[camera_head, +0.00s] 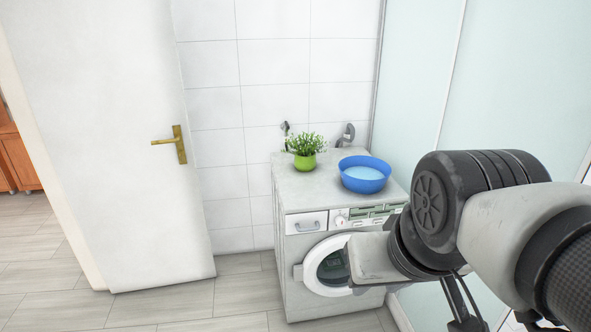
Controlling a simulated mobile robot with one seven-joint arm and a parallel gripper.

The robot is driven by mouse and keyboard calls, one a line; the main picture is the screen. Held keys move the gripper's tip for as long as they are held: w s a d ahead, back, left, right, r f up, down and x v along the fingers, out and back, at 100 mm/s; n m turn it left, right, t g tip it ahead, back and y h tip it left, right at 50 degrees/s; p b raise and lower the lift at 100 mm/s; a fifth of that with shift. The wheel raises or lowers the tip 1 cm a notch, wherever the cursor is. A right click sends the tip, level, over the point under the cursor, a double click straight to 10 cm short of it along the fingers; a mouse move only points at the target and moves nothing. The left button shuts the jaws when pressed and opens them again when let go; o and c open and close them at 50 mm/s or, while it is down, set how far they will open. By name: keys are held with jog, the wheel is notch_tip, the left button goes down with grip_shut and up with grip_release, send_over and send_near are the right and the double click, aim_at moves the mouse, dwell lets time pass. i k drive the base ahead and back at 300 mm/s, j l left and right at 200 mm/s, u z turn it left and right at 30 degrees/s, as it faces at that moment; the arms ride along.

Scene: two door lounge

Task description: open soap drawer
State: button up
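The soap drawer (306,222) is a white front with a grey handle at the upper left of the washing machine (300,262). It looks closed, flush with the machine's front. My arm comes in from the right and covers part of the machine's right front. Dark, thin parts that look like my gripper (460,308) show at the bottom edge, right of the machine and apart from the drawer. They are cut off by the frame, so their opening and any contents are unclear.
A blue basin (364,184) and a green potted plant (305,162) stand on the machine. The round machine door (326,265) is below the drawer. An open white room door (110,150) with a brass handle (178,144) stands left. Tiled floor (235,290) is clear between them.

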aim_at(298, 223)
jog(key=i+j+z, duration=0.1)
jog(key=i, duration=0.35)
jog(key=i+j+z, duration=0.1)
jog(key=i+j, duration=0.15)
jog(key=i, duration=0.2)
jog(key=i+j+z, duration=0.1)
jog(key=i+j, duration=0.15)
jog(key=i, duration=0.2)
jog(key=i+j+z, duration=0.1)
jog(key=i+j, duration=0.15)
jog(key=i, duration=0.2)
